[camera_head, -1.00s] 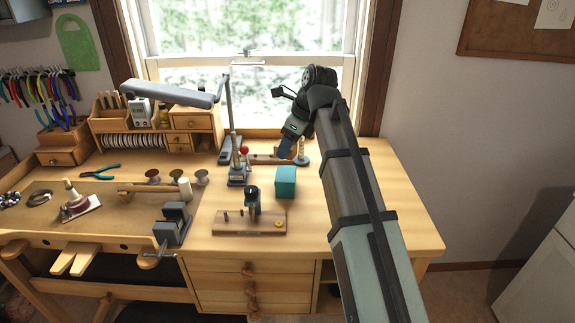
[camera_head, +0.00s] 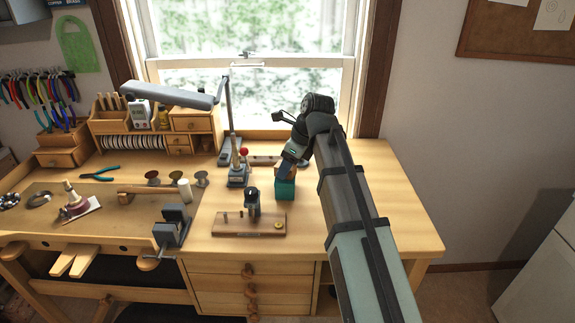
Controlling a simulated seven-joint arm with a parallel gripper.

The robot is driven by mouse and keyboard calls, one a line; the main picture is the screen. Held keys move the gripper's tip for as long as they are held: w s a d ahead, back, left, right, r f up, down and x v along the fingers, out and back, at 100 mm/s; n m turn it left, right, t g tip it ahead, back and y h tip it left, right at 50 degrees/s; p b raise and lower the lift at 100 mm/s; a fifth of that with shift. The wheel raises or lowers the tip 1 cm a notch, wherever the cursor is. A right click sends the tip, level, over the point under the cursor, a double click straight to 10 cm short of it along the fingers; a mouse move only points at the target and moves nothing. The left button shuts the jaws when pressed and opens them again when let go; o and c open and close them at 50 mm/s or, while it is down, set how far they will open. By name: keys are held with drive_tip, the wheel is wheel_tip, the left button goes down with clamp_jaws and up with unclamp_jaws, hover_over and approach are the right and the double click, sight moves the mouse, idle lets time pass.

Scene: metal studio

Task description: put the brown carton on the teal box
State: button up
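The teal box (camera_head: 285,190) stands on the workbench right of centre, its upper part partly covered. The brown carton (camera_head: 284,172) is small in view, directly above the teal box and close to its top. I cannot tell whether the two touch. My gripper (camera_head: 288,164) reaches down from the upper right with its fingers at the carton, and it appears shut on it. The far side of the carton and part of the fingers are hidden.
A wooden board with a dark tool (camera_head: 252,204) stands front-left of the box. A drill-like stand with a red knob (camera_head: 239,170) is to the left. A wooden strip (camera_head: 262,160) lies behind. The bench's right side (camera_head: 385,190) is clear.

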drive_tip(key=o, duration=0.5)
drive_tip(key=v, duration=1.2)
drive_tip(key=shift+r, duration=0.15)
